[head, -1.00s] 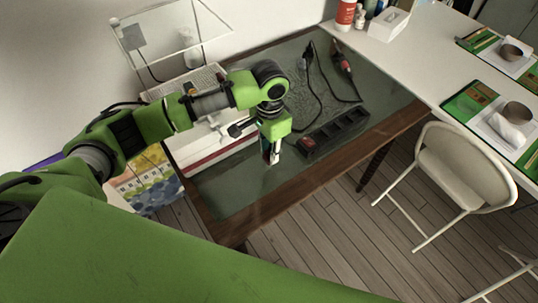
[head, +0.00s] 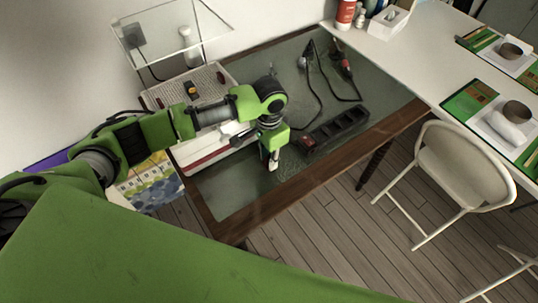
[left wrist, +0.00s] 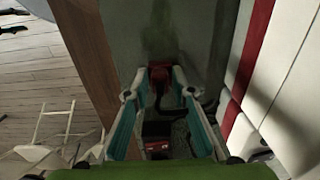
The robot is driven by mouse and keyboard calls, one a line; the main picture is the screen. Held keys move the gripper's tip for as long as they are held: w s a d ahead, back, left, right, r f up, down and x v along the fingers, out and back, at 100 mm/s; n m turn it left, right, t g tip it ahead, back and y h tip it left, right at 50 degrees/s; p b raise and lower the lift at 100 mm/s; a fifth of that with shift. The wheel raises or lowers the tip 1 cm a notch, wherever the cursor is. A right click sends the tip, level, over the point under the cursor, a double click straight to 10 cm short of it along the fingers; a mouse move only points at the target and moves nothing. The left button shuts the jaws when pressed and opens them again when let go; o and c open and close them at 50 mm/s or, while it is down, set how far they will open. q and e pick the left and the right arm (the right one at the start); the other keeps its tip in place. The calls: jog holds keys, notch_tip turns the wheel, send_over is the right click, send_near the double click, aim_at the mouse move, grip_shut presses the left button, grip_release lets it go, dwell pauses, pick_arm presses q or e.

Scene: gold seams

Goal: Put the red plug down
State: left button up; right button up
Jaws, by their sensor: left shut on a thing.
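My left gripper (head: 271,163) points down over the front part of the dark glass-topped table (head: 238,196). In the left wrist view, the teal fingers of the left gripper (left wrist: 159,80) are shut on the red plug (left wrist: 160,70), which sits between the fingertips. In the head view the gripper hides the plug. The plug is close over the tabletop; whether it touches the glass I cannot tell. My right gripper is not in view.
A black power strip (head: 336,130) with a red switch lies right of the gripper. Black cables and a red-and-black item (head: 346,68) lie behind it. A white-and-red box-shaped device (head: 215,153) stands close on the left. Glass near the front edge is bare.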

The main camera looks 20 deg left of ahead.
aim_at(269, 157)
pick_arm(q)
jog(key=o, duration=1.1)
notch_tip(269, 157, up, 13)
jog(key=shift+r+b, duration=0.15)
jog(key=shift+b, duration=0.25)
